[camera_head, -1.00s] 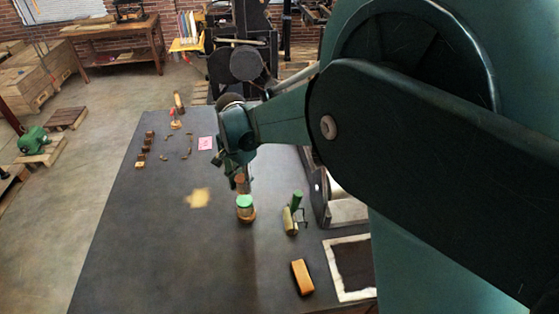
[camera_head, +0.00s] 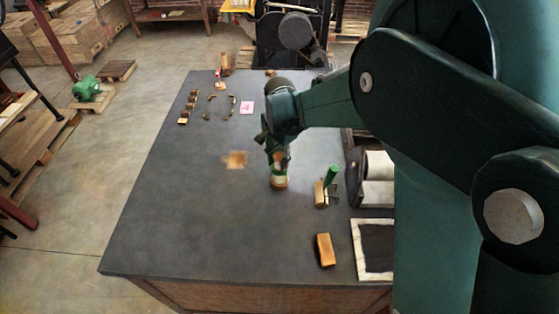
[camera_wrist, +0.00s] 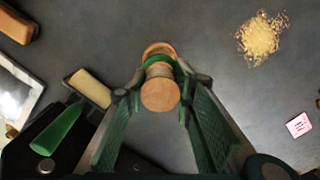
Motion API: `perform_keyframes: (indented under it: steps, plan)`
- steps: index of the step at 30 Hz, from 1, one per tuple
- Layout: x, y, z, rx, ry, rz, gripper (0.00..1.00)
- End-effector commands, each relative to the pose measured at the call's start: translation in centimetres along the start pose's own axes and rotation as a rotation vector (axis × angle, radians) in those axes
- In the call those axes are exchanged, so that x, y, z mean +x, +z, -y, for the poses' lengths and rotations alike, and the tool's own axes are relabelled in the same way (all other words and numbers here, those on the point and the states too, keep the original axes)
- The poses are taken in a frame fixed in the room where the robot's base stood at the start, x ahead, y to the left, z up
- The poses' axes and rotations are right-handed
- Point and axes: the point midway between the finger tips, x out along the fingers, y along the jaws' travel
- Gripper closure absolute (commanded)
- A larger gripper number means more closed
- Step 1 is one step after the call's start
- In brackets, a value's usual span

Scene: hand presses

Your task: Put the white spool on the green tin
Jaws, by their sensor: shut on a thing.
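The spool (camera_wrist: 160,94) shows in the wrist view as a round tan wooden end with a pale band behind it. My gripper (camera_wrist: 158,92) is shut on it, one finger on each side. The fingers hide much of the spool there. I cannot tell whether the spool touches the tin's top.
A tan block (camera_head: 325,250) and a white-framed dark slab (camera_head: 357,240) lie nearer the front. Yellowish crumbs (camera_head: 235,159) and a pink note (camera_head: 247,107) lie to the left. The table's front left is clear.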

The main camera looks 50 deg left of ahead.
Motion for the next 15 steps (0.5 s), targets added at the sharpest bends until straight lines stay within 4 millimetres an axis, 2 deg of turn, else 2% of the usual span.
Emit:
perform_keyframes:
  steps: [13,14,15]
  plan:
    - [0.44,0.00,0.00,0.000,0.000,0.000,0.85]
    - [0.40,0.00,0.00,0.000,0.000,0.000,0.72]
    - [0.36,0.00,0.00,0.000,0.000,0.000,0.67]
